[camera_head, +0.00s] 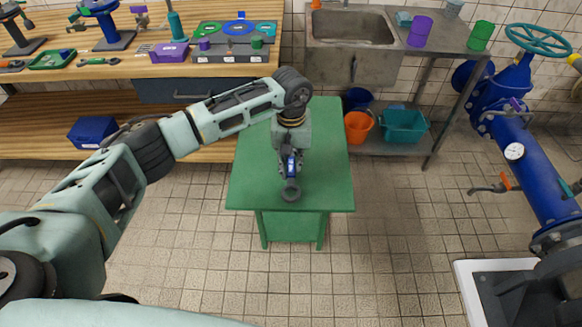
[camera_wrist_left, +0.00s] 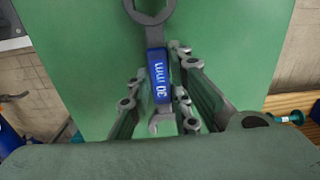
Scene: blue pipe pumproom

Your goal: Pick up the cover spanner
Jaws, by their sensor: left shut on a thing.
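The cover spanner (camera_wrist_left: 157,72) is a grey spanner with a ring end, an open end and a blue grip marked "30 mm". My left gripper (camera_wrist_left: 160,92) is shut on its blue grip, with fingers on both sides. In the head view the spanner's ring end (camera_head: 290,192) points toward the front edge of the green table (camera_head: 255,180), and my left gripper (camera_head: 290,168) is above the table top. I cannot tell whether the spanner touches the table. My right gripper is not in view.
A wooden workbench (camera_head: 150,68) with tools and trays stands at the back left. A steel sink (camera_head: 352,60) is behind the table. An orange bucket (camera_head: 357,127) and a teal tub (camera_head: 404,126) sit on its lower shelf. Blue pipework (camera_head: 535,165) is at right. The tiled floor in front is clear.

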